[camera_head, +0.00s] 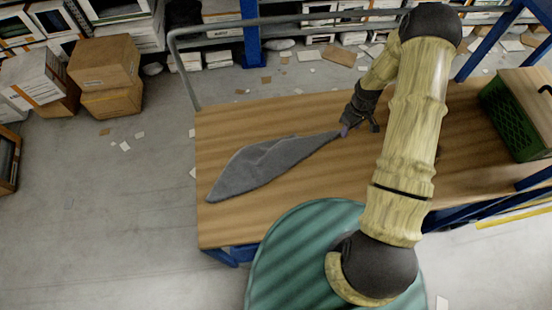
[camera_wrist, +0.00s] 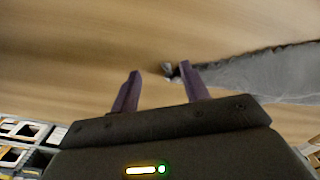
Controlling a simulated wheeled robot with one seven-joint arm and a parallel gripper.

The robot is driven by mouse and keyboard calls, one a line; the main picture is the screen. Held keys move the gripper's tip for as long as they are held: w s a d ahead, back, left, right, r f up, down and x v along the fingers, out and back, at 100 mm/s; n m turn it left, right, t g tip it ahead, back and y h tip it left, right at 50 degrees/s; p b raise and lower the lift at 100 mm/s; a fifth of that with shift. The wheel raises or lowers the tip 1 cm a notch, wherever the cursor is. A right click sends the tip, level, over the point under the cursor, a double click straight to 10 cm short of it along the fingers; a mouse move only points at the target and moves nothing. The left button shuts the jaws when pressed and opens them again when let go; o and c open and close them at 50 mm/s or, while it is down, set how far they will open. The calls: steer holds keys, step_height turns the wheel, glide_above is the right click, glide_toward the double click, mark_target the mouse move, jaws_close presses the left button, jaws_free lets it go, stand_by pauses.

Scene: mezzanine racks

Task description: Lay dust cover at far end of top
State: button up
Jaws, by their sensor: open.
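The dust cover is a grey cloth (camera_head: 262,165) lying on the wooden top (camera_head: 290,222) of a cart. It is bunched wide at the left and narrows to a point at the right. My gripper (camera_head: 358,126) is at that narrow right tip, low over the top. In the wrist view the cloth (camera_wrist: 265,75) lies to the right, and its tip is close by one finger of my gripper (camera_wrist: 158,84). The two fingers are spread apart with bare wood between them. I cannot tell whether the finger touches the cloth.
A green crate (camera_head: 515,122) with a wooden board on it stands at the top's right end. A grey rail (camera_head: 183,72) rises at the left end. Boxes (camera_head: 105,75) and racks stand behind, with paper scraps on the floor. The top's front left is clear.

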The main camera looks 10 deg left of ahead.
steer(key=shift+d+r, duration=0.15)
steer(key=shift+r, duration=0.25)
steer(key=shift+w, duration=0.1)
step_height(320, 180, up, 7)
steer(key=w+d+p, duration=0.1)
steer(key=d+p, duration=0.1)
steer(key=p, duration=0.2)
steer(key=shift+d, duration=0.35)
steer(key=shift+w, duration=0.15)
